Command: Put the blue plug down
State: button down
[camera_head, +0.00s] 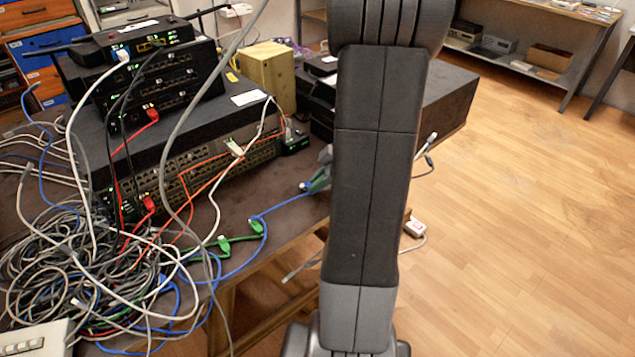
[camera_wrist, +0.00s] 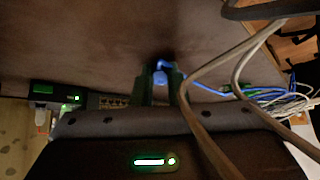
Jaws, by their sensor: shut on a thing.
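The blue plug (camera_wrist: 160,78) sits between the two fingers of my gripper (camera_wrist: 161,88) in the wrist view, and the fingers are shut on it. In the head view my gripper (camera_head: 318,181) shows just left of my dark arm, over the right part of the brown table (camera_head: 262,198). A blue cable (camera_head: 283,206) runs from the plug to the left across the table. My arm hides part of the gripper. I cannot tell whether the plug touches the tabletop.
A black rack switch (camera_head: 190,125) with stacked devices stands behind left. A small black box with a green light (camera_head: 293,142) sits close behind the gripper. A cable tangle (camera_head: 80,265) fills the left; green plugs (camera_head: 225,243) lie in front. Grey cables (camera_wrist: 215,75) cross the wrist view.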

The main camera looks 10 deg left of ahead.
jog(key=shift+s+f, duration=0.1)
jog(key=shift+f, duration=0.25)
jog(key=shift+s+d+f+b, duration=0.1)
jog(key=shift+s+f+b, duration=0.15)
jog(key=shift+b, duration=0.35)
jog(key=c, duration=1.4)
grip_release()
jog(key=shift+w+f, duration=0.15)
jog(key=shift+c, duration=0.2)
jog(key=shift+w+r+p, duration=0.1)
jog(key=shift+r+p, duration=0.6)
jog(key=shift+p, duration=0.3)
jog(key=p+v, duration=0.1)
jog(key=v, duration=1.1)
jog(key=shift+r, duration=0.2)
jog(key=shift+w+a, duration=0.1)
jog(key=shift+a, duration=0.1)
jog(key=b+x, duration=0.1)
jog(key=x, duration=1.1)
jog(key=shift+f, duration=0.1)
jog(key=shift+d, duration=0.1)
